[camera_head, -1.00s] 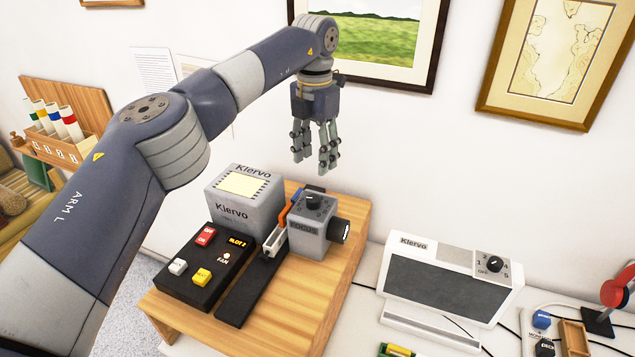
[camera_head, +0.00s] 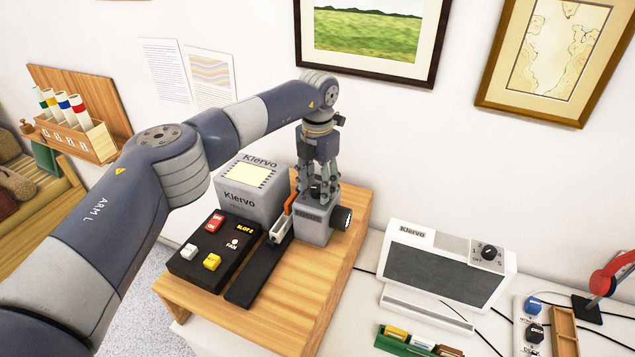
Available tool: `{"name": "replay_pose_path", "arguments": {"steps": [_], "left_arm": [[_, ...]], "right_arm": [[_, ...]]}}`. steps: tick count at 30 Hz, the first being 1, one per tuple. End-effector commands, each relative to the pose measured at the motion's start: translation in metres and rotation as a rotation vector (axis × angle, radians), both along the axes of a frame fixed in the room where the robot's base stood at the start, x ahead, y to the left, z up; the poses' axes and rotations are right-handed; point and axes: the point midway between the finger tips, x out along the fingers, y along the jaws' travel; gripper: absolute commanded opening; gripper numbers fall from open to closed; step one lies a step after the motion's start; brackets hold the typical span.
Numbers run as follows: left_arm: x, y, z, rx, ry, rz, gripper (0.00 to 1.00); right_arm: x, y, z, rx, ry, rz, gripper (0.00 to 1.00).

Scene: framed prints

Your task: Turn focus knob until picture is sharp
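The grey focus box (camera_head: 312,234) is marked FOCUS and stands on the wooden stand, with a black lens on its right side. The dark focus knob (camera_head: 318,190) is on its top, partly hidden by my fingers. My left gripper (camera_head: 319,192) points down with its fingers around or just beside the knob. Whether the fingers touch it I cannot tell. The grey Klervo projector box (camera_head: 252,200) with a pale lit panel stands to the left. No projected picture shows in view. My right gripper is out of view.
A black control box (camera_head: 214,250) with red, white and yellow buttons stands on the wooden stand (camera_head: 300,285), left of a black rail. A white Klervo unit (camera_head: 445,270) with a dial stands on the white table. Framed prints (camera_head: 370,40) hang on the wall behind.

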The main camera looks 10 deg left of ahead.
Motion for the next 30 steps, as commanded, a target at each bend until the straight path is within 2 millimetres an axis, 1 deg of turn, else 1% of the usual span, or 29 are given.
{"name": "replay_pose_path", "arguments": {"steps": [1, 2, 3, 5, 6, 10, 14, 19, 23, 30], "left_arm": [[0.0, 0.0, 0.0, 0.0, 0.0, 0.0, 0.36], [0.0, 0.0, 0.0, 0.0, 0.0, 0.0, 0.3], [0.0, 0.0, 0.0, 0.0, 0.0, 0.0, 0.21], [0.0, 0.0, 0.0, 0.0, 0.0, 0.0, 0.07], [0.0, 0.0, 0.0, 0.0, 0.0, 0.0, 0.04], [0.0, 0.0, 0.0, 0.0, 0.001, 0.0, 0.04], [0.0, 0.0, 0.0, 0.0, 0.001, -0.011, 0.04], [0.0, 0.0, -0.001, 0.001, 0.002, -0.063, 0.04], [0.0, 0.0, -0.002, 0.0, 0.001, -0.14, 0.04], [0.0, 0.0, -0.002, 0.001, 0.0, -0.345, 0.04]], "right_arm": [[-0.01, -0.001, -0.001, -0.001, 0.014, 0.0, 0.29], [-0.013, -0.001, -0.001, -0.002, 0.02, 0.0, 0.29], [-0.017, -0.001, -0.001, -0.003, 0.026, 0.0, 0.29], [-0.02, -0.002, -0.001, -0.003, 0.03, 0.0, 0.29], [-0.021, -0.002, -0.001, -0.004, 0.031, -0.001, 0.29], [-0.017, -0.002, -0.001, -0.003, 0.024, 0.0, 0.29], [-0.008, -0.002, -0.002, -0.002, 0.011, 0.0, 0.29], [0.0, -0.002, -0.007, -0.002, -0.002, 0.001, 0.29], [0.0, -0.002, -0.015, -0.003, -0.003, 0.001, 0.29], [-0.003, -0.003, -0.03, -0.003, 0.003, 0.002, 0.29]]}}
